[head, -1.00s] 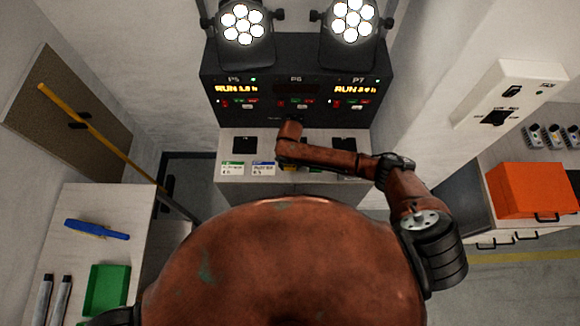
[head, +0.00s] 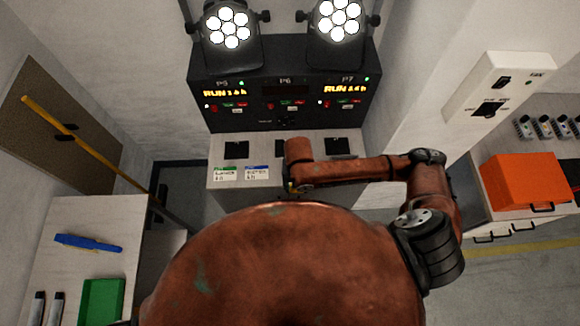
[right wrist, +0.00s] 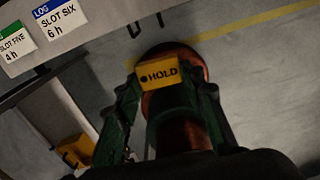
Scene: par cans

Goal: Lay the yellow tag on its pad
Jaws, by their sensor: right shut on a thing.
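The yellow tag (right wrist: 160,75), lettered HOLD, is between the green fingers of my right gripper (right wrist: 163,85) in the right wrist view. The gripper is shut on it, with grey floor behind it. In the head view my right forearm hides most of this gripper, in front of the desk's front edge. Black square pads lie on the desk: one at left (head: 229,147), one at right (head: 338,146), and a middle one (head: 280,148) partly hidden by my arm. I cannot tell which belongs to the tag. My left gripper is out of view.
A green card (head: 224,173) and a blue card (head: 256,172) lie at the desk's front edge. The black console (head: 285,95) with two lit lamps stands behind. A side table (head: 120,210) at left holds a blue tool and green tray. An orange box (head: 525,180) is at right.

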